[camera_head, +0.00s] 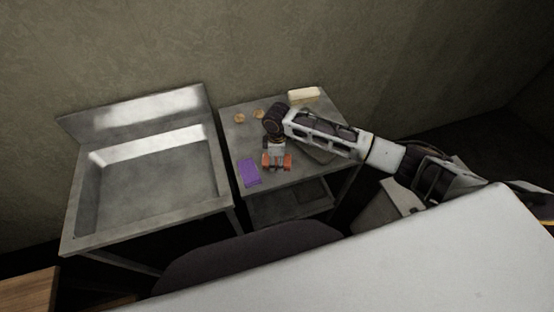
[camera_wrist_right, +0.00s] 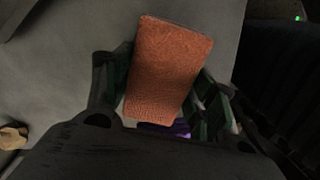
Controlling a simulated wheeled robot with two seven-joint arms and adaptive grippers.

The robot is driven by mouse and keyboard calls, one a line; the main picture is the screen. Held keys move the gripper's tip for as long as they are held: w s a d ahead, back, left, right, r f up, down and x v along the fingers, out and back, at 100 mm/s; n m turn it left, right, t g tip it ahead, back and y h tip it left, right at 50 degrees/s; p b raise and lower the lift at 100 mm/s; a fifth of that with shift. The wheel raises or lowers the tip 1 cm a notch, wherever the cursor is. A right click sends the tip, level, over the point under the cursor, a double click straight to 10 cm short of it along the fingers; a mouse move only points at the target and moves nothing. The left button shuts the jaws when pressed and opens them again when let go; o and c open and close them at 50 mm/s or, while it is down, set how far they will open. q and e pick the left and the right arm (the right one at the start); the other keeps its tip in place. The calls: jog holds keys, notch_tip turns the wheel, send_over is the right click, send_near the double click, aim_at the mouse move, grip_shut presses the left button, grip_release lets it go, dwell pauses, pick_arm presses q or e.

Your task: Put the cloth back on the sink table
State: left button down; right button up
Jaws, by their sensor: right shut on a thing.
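My right gripper (camera_head: 277,161) is shut on an orange, rough-textured rectangular piece that looks like a cloth. In the right wrist view this orange cloth (camera_wrist_right: 168,68) sits between the dark fingers (camera_wrist_right: 165,95) and reaches out past them. The gripper points down over the front part of the metal side table (camera_head: 240,140); I cannot tell whether the cloth touches the top. A purple rectangular piece (camera_head: 249,172) lies at the table's front left; a bit of purple also shows between the fingers in the wrist view (camera_wrist_right: 180,128). My left gripper is not in view.
A metal sink (camera_head: 150,190) with a raised back stands left of the side table. Two small tan items (camera_head: 239,117) and a cream block (camera_head: 304,95) are at the table's back. A lower shelf (camera_head: 290,203) shows beneath. The wall is close behind.

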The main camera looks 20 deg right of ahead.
jog(key=shift+f, duration=0.1)
jog(key=o, duration=0.9)
notch_tip(320, 180, up, 12)
jog(key=shift+r+b, duration=0.1)
jog(key=shift+b, duration=0.4)
dwell(0.7)
